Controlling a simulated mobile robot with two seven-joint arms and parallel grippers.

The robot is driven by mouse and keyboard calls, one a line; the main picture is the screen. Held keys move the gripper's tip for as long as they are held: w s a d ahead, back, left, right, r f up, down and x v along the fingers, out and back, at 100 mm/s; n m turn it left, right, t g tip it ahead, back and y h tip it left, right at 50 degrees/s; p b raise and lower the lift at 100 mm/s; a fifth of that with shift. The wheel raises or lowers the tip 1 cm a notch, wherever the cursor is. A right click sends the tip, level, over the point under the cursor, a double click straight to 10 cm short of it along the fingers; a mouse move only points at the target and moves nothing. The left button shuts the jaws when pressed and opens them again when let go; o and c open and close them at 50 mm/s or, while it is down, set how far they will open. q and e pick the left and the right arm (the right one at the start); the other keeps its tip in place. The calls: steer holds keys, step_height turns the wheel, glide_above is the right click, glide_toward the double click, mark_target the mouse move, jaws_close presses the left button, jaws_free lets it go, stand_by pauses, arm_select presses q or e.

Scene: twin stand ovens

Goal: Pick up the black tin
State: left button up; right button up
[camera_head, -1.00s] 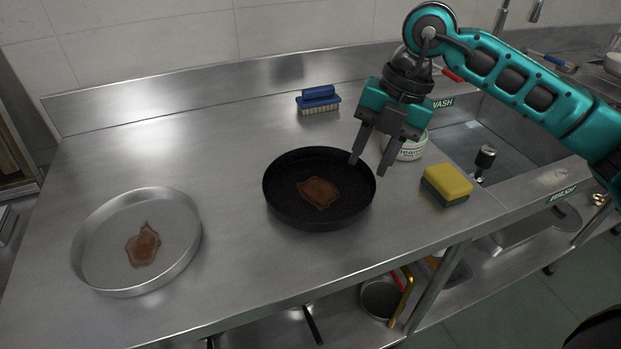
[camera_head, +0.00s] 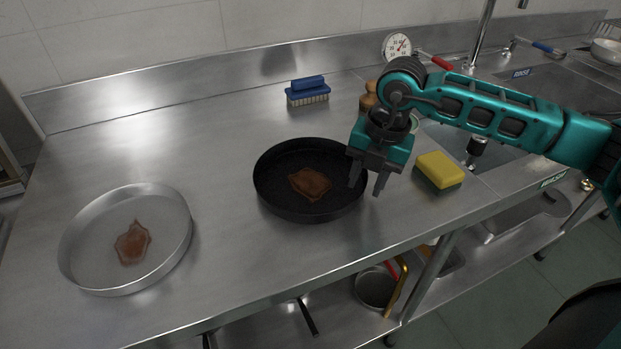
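The black tin (camera_head: 275,200) is a round, shallow pan on the steel counter, with a brown stain (camera_head: 310,184) on its inside floor. My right gripper (camera_head: 366,188) is open at the tin's right rim, fingers pointing down. One finger overlaps the rim in the picture and the other is just outside it. I cannot tell whether either finger touches the wall. The gripper hides part of the tin's right rim. My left gripper is out of view.
A silver round tin (camera_head: 75,262) with a brown stain stands at the left. A blue brush (camera_head: 307,92) stands behind the black tin. A yellow sponge (camera_head: 439,169) lies right of my gripper, before the sink (camera_head: 540,90). The counter between the tins is clear.

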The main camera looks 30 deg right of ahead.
steer(key=shift+w+f, duration=0.15)
steer(key=shift+f, duration=0.6)
steer(key=shift+c, duration=0.3)
jaws_close()
